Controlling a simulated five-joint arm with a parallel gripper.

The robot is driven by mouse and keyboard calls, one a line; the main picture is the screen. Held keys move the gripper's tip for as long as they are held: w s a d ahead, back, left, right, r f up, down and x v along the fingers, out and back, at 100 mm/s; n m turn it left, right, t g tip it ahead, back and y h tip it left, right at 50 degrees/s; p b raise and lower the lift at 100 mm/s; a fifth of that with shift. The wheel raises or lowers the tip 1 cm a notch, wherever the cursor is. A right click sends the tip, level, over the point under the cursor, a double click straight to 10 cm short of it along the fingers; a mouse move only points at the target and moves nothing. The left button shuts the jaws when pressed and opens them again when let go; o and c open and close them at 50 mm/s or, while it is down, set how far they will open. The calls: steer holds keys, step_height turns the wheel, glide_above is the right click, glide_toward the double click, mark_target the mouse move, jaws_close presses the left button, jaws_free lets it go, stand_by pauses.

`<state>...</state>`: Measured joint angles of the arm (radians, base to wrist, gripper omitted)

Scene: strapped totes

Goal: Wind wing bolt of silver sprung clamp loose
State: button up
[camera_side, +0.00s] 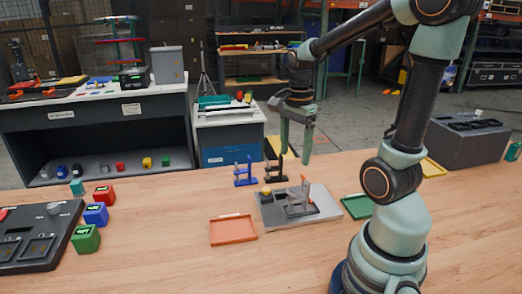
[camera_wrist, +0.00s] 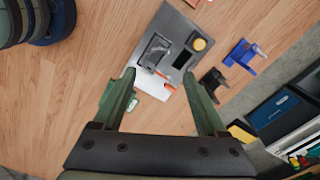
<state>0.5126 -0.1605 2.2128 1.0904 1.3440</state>
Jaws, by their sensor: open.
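The silver sprung clamp (camera_side: 298,203) stands on a grey plate (camera_side: 329,211) on the wooden table. In the wrist view the clamp (camera_wrist: 155,49) is a grey frame on the plate, with a small orange-red part (camera_wrist: 165,83) near its lower end. I cannot tell for sure which part is the wing bolt. My gripper (camera_side: 295,154) points down, open and empty, above and behind the clamp in the side view. In the wrist view the fingertips of my gripper (camera_wrist: 159,75) are spread to either side of the clamp's lower end, apart from it.
A yellow knob (camera_side: 266,191) sits on the plate beside the clamp. A blue clamp (camera_side: 245,175) and a black clamp (camera_side: 276,171) stand behind the plate. An orange tray (camera_side: 233,230) lies front left, a green tray (camera_side: 356,206) right. Coloured blocks (camera_side: 96,214) stand at left.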

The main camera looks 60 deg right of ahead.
mark_target(292, 190)
step_height(292, 190, down, 11)
steer(key=shift+f, duration=0.1)
stand_by(0.3)
steer(key=shift+c, duration=0.3)
jaws_close()
